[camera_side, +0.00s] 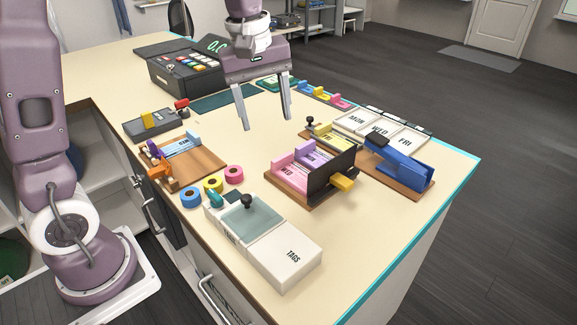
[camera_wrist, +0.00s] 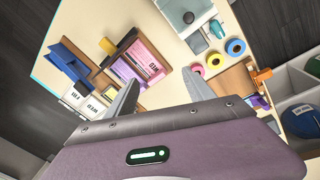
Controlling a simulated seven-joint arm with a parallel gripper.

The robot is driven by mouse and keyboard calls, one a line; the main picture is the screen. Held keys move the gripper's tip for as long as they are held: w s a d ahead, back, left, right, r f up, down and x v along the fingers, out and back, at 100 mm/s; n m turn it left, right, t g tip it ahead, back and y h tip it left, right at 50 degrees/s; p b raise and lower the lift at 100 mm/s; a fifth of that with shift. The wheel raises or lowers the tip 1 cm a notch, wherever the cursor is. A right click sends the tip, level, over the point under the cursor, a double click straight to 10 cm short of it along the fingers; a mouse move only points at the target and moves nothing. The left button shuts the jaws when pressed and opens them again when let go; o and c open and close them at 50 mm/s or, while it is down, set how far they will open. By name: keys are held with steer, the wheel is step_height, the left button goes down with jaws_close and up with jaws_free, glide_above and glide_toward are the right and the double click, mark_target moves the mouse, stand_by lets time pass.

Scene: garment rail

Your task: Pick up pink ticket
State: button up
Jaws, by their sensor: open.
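Pink tickets (camera_side: 287,176) with dark lettering stand in a holder with a dark side plate, right of the table's middle. The same pink tickets (camera_wrist: 148,55) show at upper centre in the wrist view, beside purple ones (camera_wrist: 124,68). My gripper (camera_side: 268,123) is open and empty. It hangs above the table, behind the holder and apart from it in the side view. In the wrist view my gripper (camera_wrist: 160,79) has its fingers spread below the pink tickets. Whether it is one pink ticket or a stack, I cannot tell.
A white TAGS box (camera_side: 283,258) and tape rolls (camera_side: 213,184) are at the front. A blue device (camera_side: 402,160) and day-marked trays (camera_side: 382,130) are at right. A black cash register (camera_side: 187,73) is behind left. The tabletop between the register and the holder is mostly clear.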

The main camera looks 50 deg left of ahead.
steer(key=w+a+f+n, duration=0.1)
steer(key=w+f, duration=0.1)
steer(key=f, duration=0.3)
steer(key=w+a+f+n+g, duration=0.1)
steer(key=w+f+n, duration=0.1)
steer(key=f, duration=0.3)
steer(key=w+a+f+n, duration=0.1)
steer(key=w+f+n, duration=0.1)
steer(key=w+f, duration=0.2)
steer(key=shift+a+f+g, duration=0.15)
steer(key=shift+f+g, duration=0.05)
steer(key=shift+f, duration=0.3)
steer(key=shift+a+f+g, duration=0.15)
steer(key=shift+f+g, duration=0.05)
steer(key=shift+f, duration=0.25)
steer(key=c, duration=1)
steer(key=shift+o, duration=0.2)
step_height(320, 180, up, 10)
steer(key=o, duration=0.5)
steer(key=shift+c, duration=1.6)
step_height(320, 180, up, 5)
glide_above(284, 158)
steer(key=shift+a, duration=0.1)
